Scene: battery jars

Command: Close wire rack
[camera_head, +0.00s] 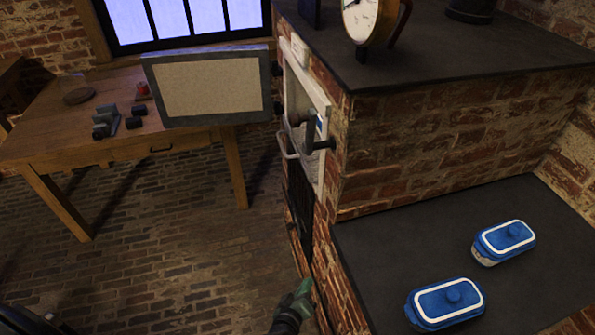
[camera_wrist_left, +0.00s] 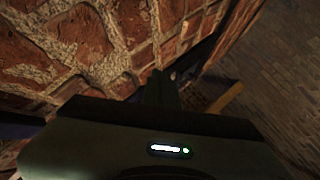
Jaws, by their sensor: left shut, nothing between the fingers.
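No wire rack shows clearly. The brick oven (camera_head: 400,150) has its upper door (camera_head: 212,88), a grey frame with a beige panel, swung open to the left. A pale bar (camera_head: 285,147) sticks out from the oven front below it. Under that is a dark, barred-looking area (camera_head: 300,205); I cannot tell whether it is the rack. My left gripper (camera_head: 300,292) is shut and empty, low beside the oven's brick base. In the left wrist view its fingers (camera_wrist_left: 161,88) are together near the brick wall (camera_wrist_left: 75,45). My right gripper is out of view.
Two blue-lidded dishes (camera_head: 445,302) (camera_head: 504,240) stand on the dark lower ledge (camera_head: 385,250) at right. A clock (camera_head: 362,20) stands on the oven top. A wooden table (camera_head: 50,130) is at the left. The brick floor (camera_head: 170,260) between is clear.

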